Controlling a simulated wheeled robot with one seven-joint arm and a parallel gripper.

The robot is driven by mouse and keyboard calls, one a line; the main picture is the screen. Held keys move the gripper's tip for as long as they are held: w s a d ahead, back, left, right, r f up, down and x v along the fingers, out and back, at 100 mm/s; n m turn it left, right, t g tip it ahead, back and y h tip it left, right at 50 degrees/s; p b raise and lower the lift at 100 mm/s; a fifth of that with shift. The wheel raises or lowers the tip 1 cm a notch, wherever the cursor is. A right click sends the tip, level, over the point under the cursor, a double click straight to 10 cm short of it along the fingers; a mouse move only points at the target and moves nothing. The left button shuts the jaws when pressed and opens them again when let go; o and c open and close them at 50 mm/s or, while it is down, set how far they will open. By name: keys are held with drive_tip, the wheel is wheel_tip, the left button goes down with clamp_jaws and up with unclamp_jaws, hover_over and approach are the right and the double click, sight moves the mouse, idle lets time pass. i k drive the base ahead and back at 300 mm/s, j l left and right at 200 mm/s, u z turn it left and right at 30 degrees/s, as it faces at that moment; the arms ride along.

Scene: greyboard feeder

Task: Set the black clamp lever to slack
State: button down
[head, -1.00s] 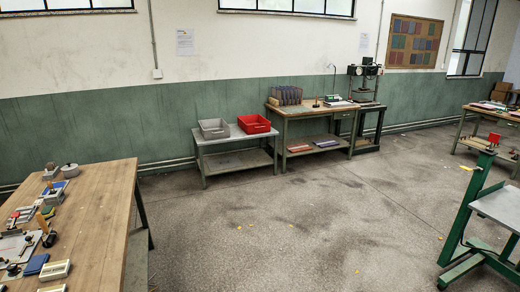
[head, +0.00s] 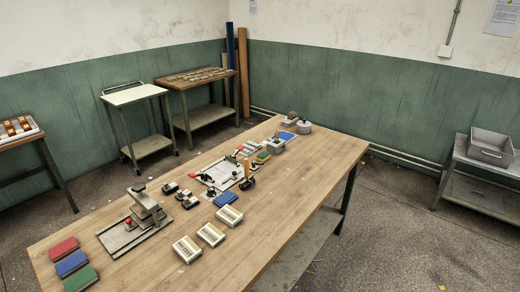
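A pale board (head: 226,176) with small fittings lies near the middle of the long wooden workbench. Small black parts stand at its edges: one at the right corner (head: 247,184) beside an upright yellow-orange handle, and one at the front (head: 211,191). Red-tipped parts (head: 205,177) show at its left and far edges. I cannot tell which black part is the clamp lever, or how it is set, as it is too small. My gripper is not in view.
The workbench (head: 300,196) also holds a grey press-like device (head: 145,212), red, blue and green blocks (head: 72,264) at the front left, and pale boxes (head: 187,249). Its right side is mostly bare. Open floor (head: 400,235) lies to the right, before a metal table with a grey bin (head: 490,148).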

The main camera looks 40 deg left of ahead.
sight(254, 162)
drive_tip(key=i+u, duration=0.15)
drive_tip(key=i, duration=0.4)
drive_tip(key=i+l+u, duration=0.15)
drive_tip(key=i, duration=0.4)
drive_tip(key=i+l+u, duration=0.15)
drive_tip(key=i, duration=0.4)
drive_tip(key=i+u, duration=0.2)
drive_tip(key=u, duration=0.25)
drive_tip(key=i+l+u, duration=0.15)
drive_tip(key=u, duration=0.3)
drive_tip(key=i+l+u, duration=0.2)
drive_tip(key=u, duration=0.25)
drive_tip(key=i+l+u, duration=0.15)
drive_tip(key=u, duration=0.3)
drive_tip(key=i+l+u, duration=0.1)
drive_tip(key=l+u, duration=0.35)
drive_tip(key=i+l+u, duration=0.1)
drive_tip(key=u, duration=0.3)
drive_tip(key=i+l+u, duration=0.15)
drive_tip(key=u, duration=0.25)
drive_tip(key=i+l+u, duration=0.1)
drive_tip(key=u, duration=0.35)
drive_tip(key=l+u, duration=0.25)
drive_tip(key=u, duration=0.15)
drive_tip(key=i+l+u, duration=0.1)
drive_tip(key=u, duration=0.3)
drive_tip(key=l, duration=0.1)
